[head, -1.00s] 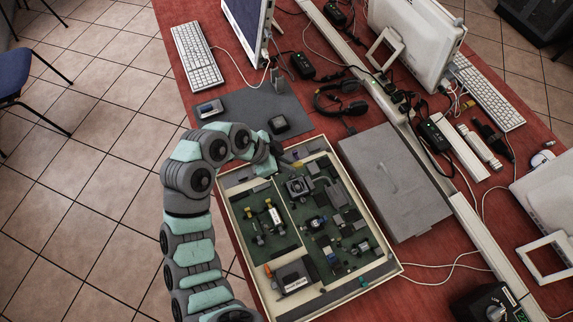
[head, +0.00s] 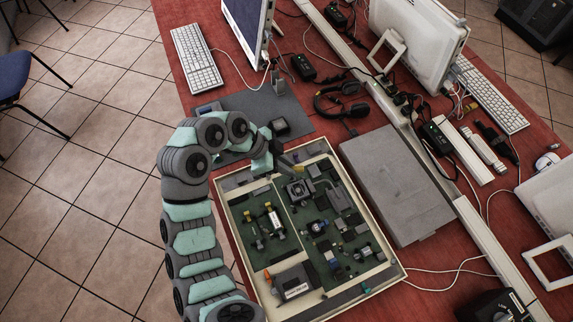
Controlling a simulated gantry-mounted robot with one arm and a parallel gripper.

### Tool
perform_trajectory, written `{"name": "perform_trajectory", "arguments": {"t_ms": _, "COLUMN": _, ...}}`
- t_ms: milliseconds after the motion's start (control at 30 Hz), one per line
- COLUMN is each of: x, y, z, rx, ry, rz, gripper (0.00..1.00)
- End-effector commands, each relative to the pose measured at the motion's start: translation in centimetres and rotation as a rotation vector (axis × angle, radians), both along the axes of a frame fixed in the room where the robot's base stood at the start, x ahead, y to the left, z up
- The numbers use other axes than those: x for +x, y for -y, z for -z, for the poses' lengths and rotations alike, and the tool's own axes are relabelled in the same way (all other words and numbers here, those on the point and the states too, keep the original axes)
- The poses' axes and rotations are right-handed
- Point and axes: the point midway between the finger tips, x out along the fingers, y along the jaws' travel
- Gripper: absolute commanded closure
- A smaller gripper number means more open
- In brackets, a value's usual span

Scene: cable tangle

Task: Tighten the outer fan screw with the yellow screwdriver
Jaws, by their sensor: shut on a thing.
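My gripper (head: 285,162) is over the far edge of the open computer case (head: 231,222), just beyond the square fan (head: 299,189). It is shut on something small. A bit of yellow, likely the yellow screwdriver (head: 297,168), shows at its tip, close to the fan's far side. The screwdriver's tip and the outer fan screw are too small to make out. I cannot tell whether they touch.
A grey case cover (head: 395,180) lies right of the open case. A grey mat (head: 240,107) with a small black box (head: 279,126) lies beyond it. A headset (head: 340,102), keyboard (head: 195,58) and monitor (head: 247,25) stand farther back.

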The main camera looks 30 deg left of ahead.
Motion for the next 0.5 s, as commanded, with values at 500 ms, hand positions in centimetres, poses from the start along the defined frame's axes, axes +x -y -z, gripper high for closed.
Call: {"name": "perform_trajectory", "arguments": {"t_ms": 500, "x": 0.22, "y": -0.07, "z": -0.25, "rx": 0.0, "ry": 0.001, "rz": 0.114, "gripper": 1.0}}
